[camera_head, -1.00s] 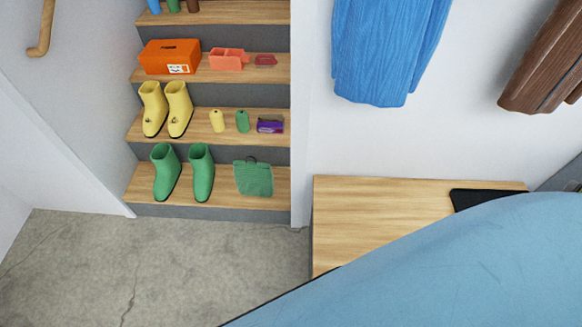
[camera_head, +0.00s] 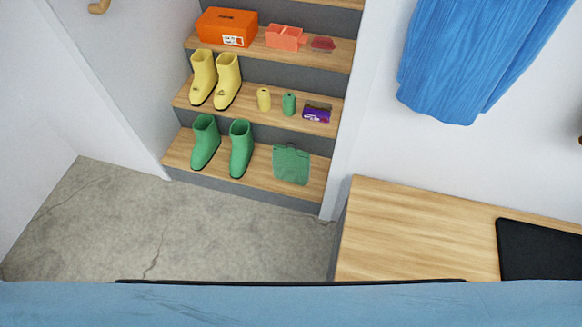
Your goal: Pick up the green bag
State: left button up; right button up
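The green bag (camera_head: 291,165) lies on the lowest wooden step, toward its right end. It has a small dark handle at its top edge. A pair of green boots (camera_head: 223,147) stands to its left on the same step. Neither of my grippers shows in the head view, so whether they are open or shut is hidden.
Yellow boots (camera_head: 216,80), small canisters and a purple box (camera_head: 316,113) stand one step up. An orange box (camera_head: 227,27) is higher. A wooden bench (camera_head: 410,230) with a black item stands right. A blue surface (camera_head: 290,304) spans the bottom. Concrete floor (camera_head: 130,220) is clear.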

aim_at(290, 165)
jog(key=k, duration=1.3)
jog(key=u, duration=0.55)
jog(key=i, duration=2.95)
jog(key=z, duration=0.6)
